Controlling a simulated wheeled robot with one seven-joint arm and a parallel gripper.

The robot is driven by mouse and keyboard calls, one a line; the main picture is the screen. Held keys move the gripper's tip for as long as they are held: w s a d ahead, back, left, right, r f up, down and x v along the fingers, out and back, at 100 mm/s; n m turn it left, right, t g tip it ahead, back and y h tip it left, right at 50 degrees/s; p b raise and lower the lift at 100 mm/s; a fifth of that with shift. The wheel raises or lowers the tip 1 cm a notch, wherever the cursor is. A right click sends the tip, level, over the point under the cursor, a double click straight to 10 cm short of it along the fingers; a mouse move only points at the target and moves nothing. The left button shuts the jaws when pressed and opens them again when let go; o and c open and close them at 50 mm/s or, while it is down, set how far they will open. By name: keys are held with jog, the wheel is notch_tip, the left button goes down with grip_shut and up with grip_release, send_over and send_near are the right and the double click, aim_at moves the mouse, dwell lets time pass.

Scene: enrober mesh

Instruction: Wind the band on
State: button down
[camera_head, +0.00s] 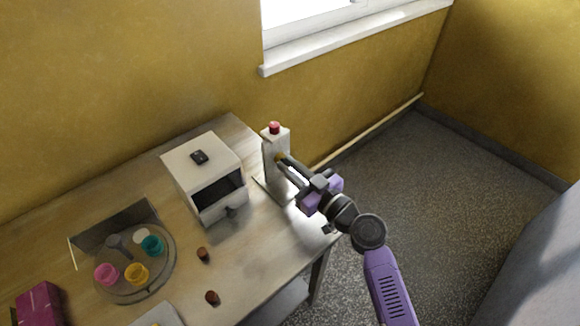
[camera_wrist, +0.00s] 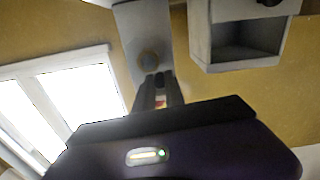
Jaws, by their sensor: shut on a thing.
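A white upright box (camera_head: 270,150) with a red button (camera_head: 274,127) on top stands at the table's right end. A small yellowish round part (camera_head: 280,157) shows on its side facing my arm. In the wrist view the box (camera_wrist: 140,25) hangs at the top with a round knob (camera_wrist: 149,60) on its face. My gripper (camera_head: 287,163) reaches to this face from the right; its fingers (camera_wrist: 158,88) are shut on the knob, whose gripped part is mostly hidden. I cannot make out a band for certain.
A white machine (camera_head: 205,165) with a dark opening stands left of the box. A round tray (camera_head: 160,285) holds several coloured cups. Two brown pieces (camera_head: 203,254) lie on the table (camera_head: 255,265). A magenta box (camera_head: 38,303) is at lower left. The floor at right is clear.

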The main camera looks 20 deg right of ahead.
aim_at(294, 156)
jog(key=shift+d+m, duration=0.15)
jog(key=shift+m, duration=0.25)
jog(key=d+m+b, duration=0.1)
jog(key=m, duration=0.3)
jog(key=d+m+b, duration=0.1)
jog(key=m, duration=0.4)
jog(key=w+d+m+b, duration=0.1)
jog(key=m, duration=0.3)
jog(key=shift+f+m, duration=0.25)
jog(key=shift+m, duration=0.05)
jog(key=m, duration=0.3)
jog(key=shift+w+d+f+m, duration=0.1)
jog(key=shift+d+f+m, duration=0.2)
jog(key=shift+f+m, duration=0.1)
jog(key=m, duration=0.2)
jog(key=f+m+p, duration=0.1)
jog(key=m, duration=0.2)
jog(key=shift+d+f, duration=0.15)
jog(key=shift+d, duration=0.05)
jog(key=shift+m, duration=0.4)
jog(key=c, duration=1.4)
grip_release()
